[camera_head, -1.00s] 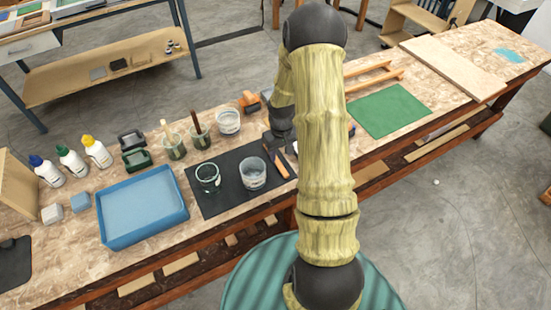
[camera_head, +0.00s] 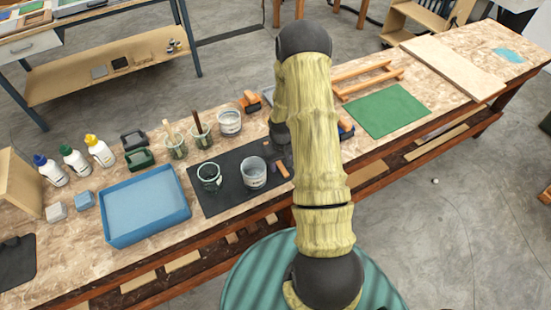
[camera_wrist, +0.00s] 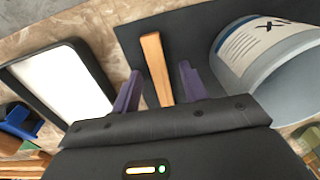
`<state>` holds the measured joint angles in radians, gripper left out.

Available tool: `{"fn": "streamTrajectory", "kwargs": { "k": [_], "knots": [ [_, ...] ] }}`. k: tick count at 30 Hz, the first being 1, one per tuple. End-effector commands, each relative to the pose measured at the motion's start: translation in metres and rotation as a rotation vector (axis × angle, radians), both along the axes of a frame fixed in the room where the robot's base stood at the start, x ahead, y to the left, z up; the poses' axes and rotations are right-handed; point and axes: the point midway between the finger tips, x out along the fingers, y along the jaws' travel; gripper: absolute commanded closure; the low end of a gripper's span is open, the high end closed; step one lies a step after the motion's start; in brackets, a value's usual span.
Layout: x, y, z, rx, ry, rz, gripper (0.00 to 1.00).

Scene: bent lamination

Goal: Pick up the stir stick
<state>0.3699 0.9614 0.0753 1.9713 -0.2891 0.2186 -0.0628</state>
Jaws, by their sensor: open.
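The stir stick, a flat light-wood strip, lies on the black mat. In the wrist view the stir stick (camera_wrist: 154,62) runs between my two purple fingers, with a gap on each side. My gripper (camera_wrist: 160,78) is open around it, and the stick's near end is hidden behind the gripper body. In the head view a short orange-brown piece of the stick (camera_head: 284,171) shows on the black mat (camera_head: 223,203), right of the clear cup. My arm hides most of the gripper there.
The clear cup with a printed label (camera_wrist: 265,55) stands close to the right finger. A white-topped, black-rimmed rectangular thing (camera_wrist: 60,85) lies to the left. A dark glass cup (camera_head: 209,177), jars with sticks (camera_head: 201,136) and a blue tray (camera_head: 146,205) stand farther left.

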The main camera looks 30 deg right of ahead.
Motion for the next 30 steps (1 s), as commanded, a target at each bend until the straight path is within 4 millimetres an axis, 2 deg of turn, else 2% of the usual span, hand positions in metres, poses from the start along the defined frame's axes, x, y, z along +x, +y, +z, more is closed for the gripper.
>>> {"fn": "streamTrajectory", "kwargs": {
  "k": [9, 16, 25, 30],
  "knots": [
    [0.000, -0.001, 0.000, 0.000, 0.000, -0.001, 0.56],
    [0.000, 0.000, 0.000, 0.000, 0.000, 0.001, 1.00],
    [0.000, 0.000, 0.001, 0.000, 0.000, 0.001, 1.00],
    [0.001, 0.000, 0.011, 0.000, -0.002, 0.001, 1.00]
  ]
}}
